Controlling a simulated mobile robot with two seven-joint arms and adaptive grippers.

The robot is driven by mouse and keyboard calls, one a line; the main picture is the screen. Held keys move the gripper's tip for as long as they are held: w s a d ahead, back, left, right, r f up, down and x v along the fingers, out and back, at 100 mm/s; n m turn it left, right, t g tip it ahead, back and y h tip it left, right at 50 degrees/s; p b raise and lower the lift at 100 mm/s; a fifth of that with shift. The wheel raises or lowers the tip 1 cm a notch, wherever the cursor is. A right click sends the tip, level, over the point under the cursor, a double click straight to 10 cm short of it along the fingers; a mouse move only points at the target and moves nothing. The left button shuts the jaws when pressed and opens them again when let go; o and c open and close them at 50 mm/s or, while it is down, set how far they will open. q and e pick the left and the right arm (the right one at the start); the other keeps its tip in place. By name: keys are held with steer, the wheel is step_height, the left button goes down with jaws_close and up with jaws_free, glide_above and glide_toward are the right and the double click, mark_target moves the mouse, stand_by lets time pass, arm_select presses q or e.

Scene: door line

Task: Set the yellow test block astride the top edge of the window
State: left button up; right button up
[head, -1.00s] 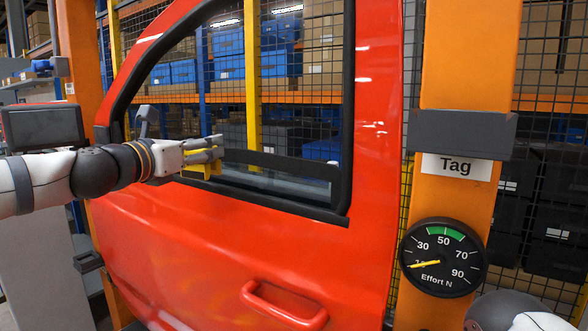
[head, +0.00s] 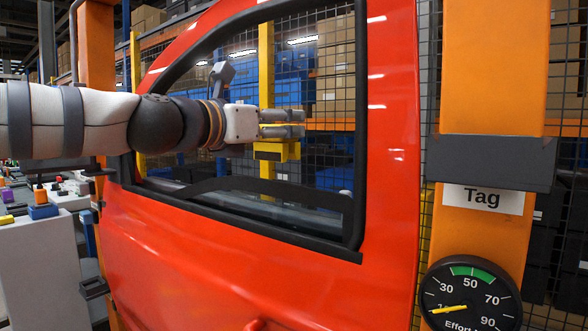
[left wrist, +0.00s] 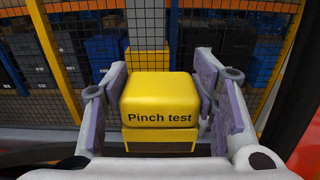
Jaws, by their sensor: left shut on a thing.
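My left gripper (head: 302,123) is shut on the yellow test block (head: 277,151), which hangs below the fingers in the head view. The left wrist view shows the block (left wrist: 158,101) between the finger pads, with "Pinch test" on its face. The block is in front of the window opening (head: 315,165) of the red door (head: 200,245), above a dark curved band (head: 270,187) low in the opening. It looks apart from the band and the frame. I cannot tell for sure where the glass's top edge runs. My right gripper is out of view.
A black window frame (head: 359,130) borders the opening on the right. An orange post (head: 493,70) with a grey block, a "Tag" label and an effort dial (head: 471,298) stands further right. Mesh fencing and shelves are behind the door. Grey benches (head: 45,260) stand at left.

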mark_target(294, 157)
arm_select(q)
steer(key=d+f, duration=0.1)
steer(key=f, duration=0.1)
steer(key=d+f, duration=0.1)
steer(key=f, duration=0.1)
steer(key=d+f+b, duration=0.1)
steer(key=f, duration=0.1)
steer(key=shift+s+f, duration=0.15)
steer(key=shift+f, duration=0.3)
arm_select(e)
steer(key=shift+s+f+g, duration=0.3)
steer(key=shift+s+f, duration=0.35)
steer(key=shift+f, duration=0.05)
arm_select(q)
steer(key=shift+s, duration=0.1)
steer(key=shift+f, duration=0.2)
steer(key=o, duration=1.4)
steer(key=shift+f, duration=0.1)
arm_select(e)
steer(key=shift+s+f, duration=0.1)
